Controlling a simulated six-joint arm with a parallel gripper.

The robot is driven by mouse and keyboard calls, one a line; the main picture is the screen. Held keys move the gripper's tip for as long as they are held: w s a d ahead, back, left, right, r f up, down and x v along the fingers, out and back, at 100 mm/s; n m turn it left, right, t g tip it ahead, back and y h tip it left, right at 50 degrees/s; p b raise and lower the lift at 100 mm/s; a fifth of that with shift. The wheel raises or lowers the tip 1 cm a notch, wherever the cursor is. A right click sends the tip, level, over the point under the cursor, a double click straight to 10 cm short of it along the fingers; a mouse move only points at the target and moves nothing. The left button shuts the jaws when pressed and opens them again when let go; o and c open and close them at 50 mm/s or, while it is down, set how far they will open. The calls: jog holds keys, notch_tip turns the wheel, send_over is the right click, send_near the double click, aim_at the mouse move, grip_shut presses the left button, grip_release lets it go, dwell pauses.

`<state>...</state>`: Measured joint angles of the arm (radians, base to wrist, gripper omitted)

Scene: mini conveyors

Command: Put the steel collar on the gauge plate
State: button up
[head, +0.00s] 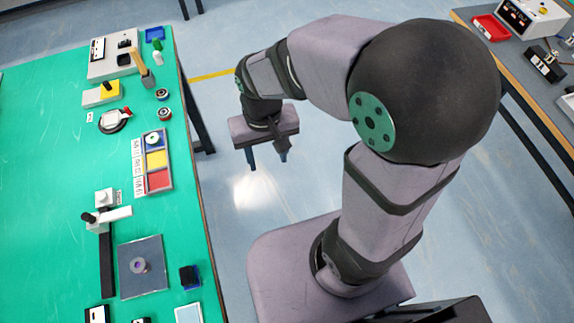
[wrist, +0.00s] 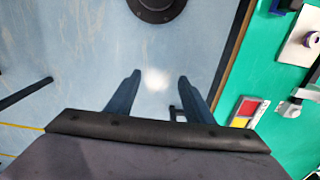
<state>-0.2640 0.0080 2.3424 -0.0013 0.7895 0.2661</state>
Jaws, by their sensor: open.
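A square grey plate (head: 127,285), which looks like the gauge plate, lies on the green bench at the lower left of the head view. A small grey ring with a purplish tint (head: 140,265) sits near its middle; the plate and ring also show at the right edge of the wrist view (wrist: 311,40). A pale round piece (head: 152,138) lies in the blue compartment of a three-colour tray. I cannot tell for sure which is the steel collar. My gripper (head: 267,163) is open and empty, over the floor right of the bench; its fingers (wrist: 160,78) point down.
The three-colour tray (head: 157,160) has yellow and red compartments. Tools and devices fill the bench's far end. Another bench (head: 510,60) stands far right.

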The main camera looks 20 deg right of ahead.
jog(key=s+d+f, duration=0.1)
jog(key=s+d, duration=0.3)
jog(key=d, duration=0.3)
jog(key=shift+s+d+f, duration=0.15)
jog(key=shift+s+f, duration=0.1)
jog(key=shift+s, duration=0.15)
